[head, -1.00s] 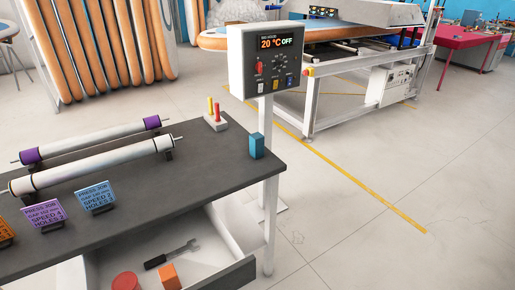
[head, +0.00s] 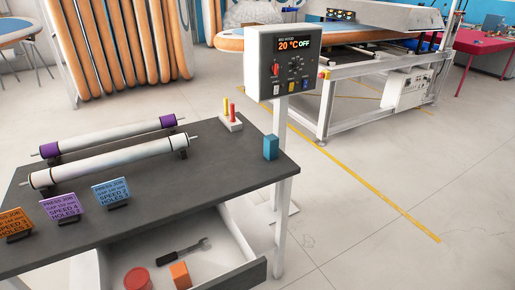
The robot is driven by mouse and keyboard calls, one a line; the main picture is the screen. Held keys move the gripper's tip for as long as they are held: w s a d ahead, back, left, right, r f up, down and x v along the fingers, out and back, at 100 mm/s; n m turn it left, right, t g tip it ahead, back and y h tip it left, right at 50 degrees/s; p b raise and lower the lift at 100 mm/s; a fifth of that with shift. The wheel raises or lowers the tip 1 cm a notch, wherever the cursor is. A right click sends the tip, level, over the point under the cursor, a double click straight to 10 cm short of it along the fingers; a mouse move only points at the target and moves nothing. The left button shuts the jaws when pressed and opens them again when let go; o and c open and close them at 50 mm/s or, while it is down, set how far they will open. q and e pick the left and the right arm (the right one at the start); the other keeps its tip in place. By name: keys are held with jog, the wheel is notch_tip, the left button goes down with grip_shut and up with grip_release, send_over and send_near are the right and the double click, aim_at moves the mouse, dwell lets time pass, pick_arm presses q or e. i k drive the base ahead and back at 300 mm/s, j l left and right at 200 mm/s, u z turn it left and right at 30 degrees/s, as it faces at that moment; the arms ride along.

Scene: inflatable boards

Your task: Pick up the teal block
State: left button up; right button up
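The teal block (head: 270,147) stands upright on the dark grey table top (head: 222,170), near its right corner. It is a small box shape, in front of the control panel's post. Nothing touches it except the table. Neither of my grippers shows in the head view.
Two rollers (head: 108,160) lie on the table, with several job cards (head: 111,193) in front. A white holder with red and yellow pegs (head: 230,122) stands behind the block. The control panel (head: 288,62) rises close behind. An open drawer (head: 215,275) holds a wrench (head: 183,252).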

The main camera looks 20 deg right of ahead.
aim_at(271, 142)
jog(key=i+l+u, duration=0.1)
jog(key=u, duration=0.25)
jog(key=l+u, duration=0.35)
jog(key=i+l+u, duration=0.1)
jog(key=u, duration=0.25)
jog(key=l, duration=0.1)
